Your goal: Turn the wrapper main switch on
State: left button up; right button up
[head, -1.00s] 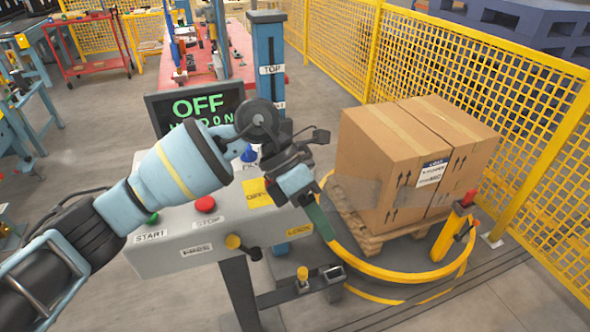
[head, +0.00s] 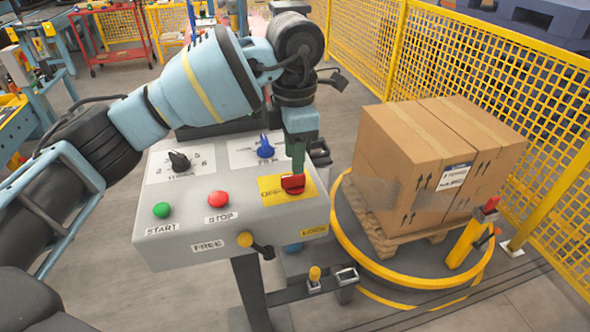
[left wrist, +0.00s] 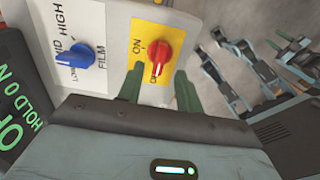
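The main switch is a red knob (head: 293,184) on a yellow plate (head: 268,187) at the right of the grey control panel (head: 185,235). In the left wrist view the red knob (left wrist: 160,58) has its marked end toward the partly hidden lower label, away from ON. My left gripper (left wrist: 158,72) is open, with one green finger on each side of the knob; contact is unclear. In the head view my left gripper (head: 297,165) reaches down onto the switch.
The panel also has a blue film knob (head: 265,147), a black knob (head: 180,161), a green START button (head: 161,210), a red STOP button (head: 218,199) and a yellow-tipped lever (head: 246,240). Boxes (head: 430,160) stand on a pallet at right, before a yellow fence (head: 480,70).

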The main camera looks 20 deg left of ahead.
aim_at(293, 182)
pick_arm(q)
jog(key=shift+f, duration=2.35)
grip_shut()
